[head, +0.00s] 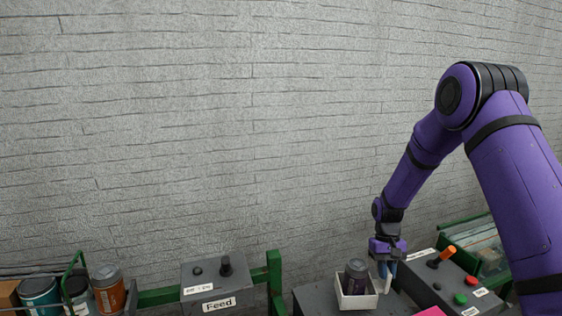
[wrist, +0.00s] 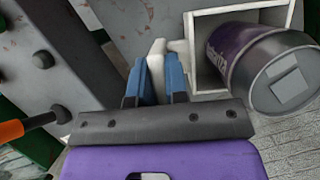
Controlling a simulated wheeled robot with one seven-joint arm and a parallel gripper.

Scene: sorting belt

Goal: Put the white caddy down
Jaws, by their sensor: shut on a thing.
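The white caddy (head: 357,302) is a small open box at the lower right of the head view, at a grey surface. I cannot tell whether its base touches that surface. A dark can with a purple label (head: 355,277) stands inside it. My gripper (head: 387,268) points down at the caddy's right side. In the wrist view, the blue fingers of my gripper (wrist: 156,80) are shut on a white tab (wrist: 157,58) at the caddy's side. The caddy's wall (wrist: 191,55) and the can (wrist: 262,60) also show there. The caddy's underside is hidden.
A grey control box with an orange lever (head: 448,252) and green and red buttons stands right of the caddy. A pink item (head: 431,311) lies at the bottom edge. The Feed box (head: 217,285) and several cans (head: 108,289) are at the left.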

